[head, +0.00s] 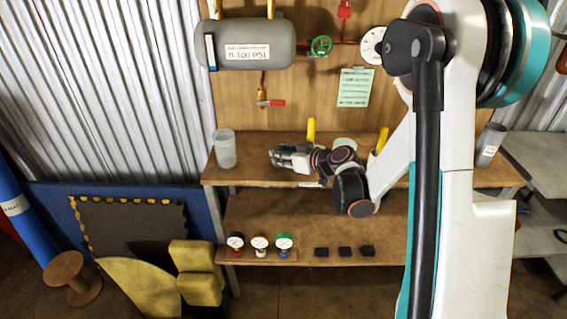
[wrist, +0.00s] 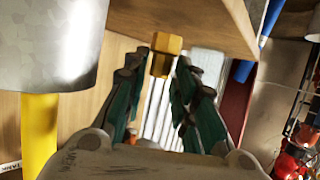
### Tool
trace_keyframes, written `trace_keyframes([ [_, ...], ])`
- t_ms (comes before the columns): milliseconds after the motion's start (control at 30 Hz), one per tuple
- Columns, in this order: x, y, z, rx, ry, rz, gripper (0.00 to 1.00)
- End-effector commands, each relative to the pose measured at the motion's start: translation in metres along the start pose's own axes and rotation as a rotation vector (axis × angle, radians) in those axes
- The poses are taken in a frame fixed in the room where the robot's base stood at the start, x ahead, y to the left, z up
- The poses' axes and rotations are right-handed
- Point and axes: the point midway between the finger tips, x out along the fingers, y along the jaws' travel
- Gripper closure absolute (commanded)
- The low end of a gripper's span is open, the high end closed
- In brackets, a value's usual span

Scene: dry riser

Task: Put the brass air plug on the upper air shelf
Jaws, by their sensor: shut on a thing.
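The brass air plug (wrist: 164,55) is a gold, block-like piece between my fingertips in the wrist view. My gripper (wrist: 160,75) is shut on it. In the head view my gripper (head: 278,158) reaches left, level with the upper wooden shelf (head: 257,175), near its middle. I cannot clearly make out the plug there, nor whether it touches the shelf. A wood surface (wrist: 200,20) fills the top of the wrist view. A lower wooden shelf (head: 300,225) runs below the upper one.
Yellow handles (head: 311,130) stand behind my gripper. Several gauges (head: 260,245) and black blocks (head: 345,252) sit at the lower shelf's front. A grey tank (head: 250,45) hangs above.

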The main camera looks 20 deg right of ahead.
Motion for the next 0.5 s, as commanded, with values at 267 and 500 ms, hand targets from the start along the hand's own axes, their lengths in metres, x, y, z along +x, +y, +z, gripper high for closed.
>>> trace_keyframes([
  [267,0.0071,0.0000,0.0170,0.000,0.000,0.000,0.99],
  [500,0.0080,0.0000,0.0193,0.000,0.000,0.000,0.72],
])
